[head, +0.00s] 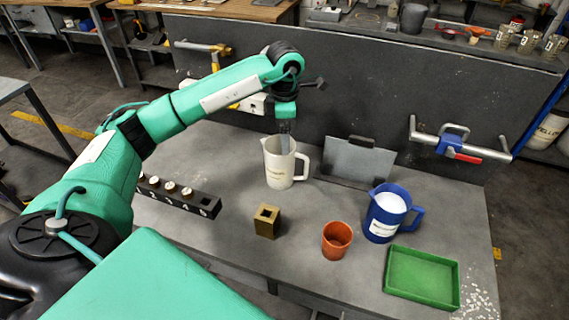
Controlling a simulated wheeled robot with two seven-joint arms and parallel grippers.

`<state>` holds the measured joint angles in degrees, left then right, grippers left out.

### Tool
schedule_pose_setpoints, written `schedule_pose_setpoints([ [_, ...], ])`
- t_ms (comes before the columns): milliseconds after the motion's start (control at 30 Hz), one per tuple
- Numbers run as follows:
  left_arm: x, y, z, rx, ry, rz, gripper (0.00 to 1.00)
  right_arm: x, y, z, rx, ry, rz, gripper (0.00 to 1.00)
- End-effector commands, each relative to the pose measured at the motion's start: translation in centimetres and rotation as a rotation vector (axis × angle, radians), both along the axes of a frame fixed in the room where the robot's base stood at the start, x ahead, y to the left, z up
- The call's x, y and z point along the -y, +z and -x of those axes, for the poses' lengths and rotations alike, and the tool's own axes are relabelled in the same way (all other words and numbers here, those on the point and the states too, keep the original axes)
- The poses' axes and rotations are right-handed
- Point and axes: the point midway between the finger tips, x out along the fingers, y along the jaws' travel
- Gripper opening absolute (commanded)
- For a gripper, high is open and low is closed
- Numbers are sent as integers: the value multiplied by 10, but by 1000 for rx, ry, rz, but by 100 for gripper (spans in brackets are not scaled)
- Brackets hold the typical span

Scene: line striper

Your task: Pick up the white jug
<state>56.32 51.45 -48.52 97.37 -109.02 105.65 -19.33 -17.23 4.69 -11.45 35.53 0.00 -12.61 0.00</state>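The white jug (279,173) stands upright on the grey workbench, near the dark back panel, with its handle to the right. My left arm reaches in from the left, and its gripper (285,139) points down at the jug's mouth. The grey fingers overlap the jug's rim in the picture. I cannot tell whether they touch it, or whether they are open or shut. My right gripper is not in view.
On the workbench (225,160), a numbered black holder (200,205) and a brass-coloured block (267,222) stand nearer me. To the right are an orange cup (337,240), a blue jug (384,213), a green tray (421,278) and a grey plate (357,160).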

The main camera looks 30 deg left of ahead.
Motion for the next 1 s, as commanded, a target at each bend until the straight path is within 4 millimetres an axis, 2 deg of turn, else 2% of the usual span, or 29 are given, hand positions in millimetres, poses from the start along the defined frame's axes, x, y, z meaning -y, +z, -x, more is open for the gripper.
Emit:
schedule_pose_setpoints([
  [267, 0, -18, 0, -2, -1, 0, 100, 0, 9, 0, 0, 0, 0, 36],
  [433, -2, -39, 0, -4, 0, 0, 100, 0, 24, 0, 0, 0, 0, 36],
  [600, -2, -60, 0, -1, -1, 0, 100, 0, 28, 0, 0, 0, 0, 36],
  [867, -2, -65, -1, 1, -1, 0, 100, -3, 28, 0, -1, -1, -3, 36],
  [1000, -2, -64, -1, 1, -1, 0, 76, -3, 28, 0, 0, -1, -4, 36],
])
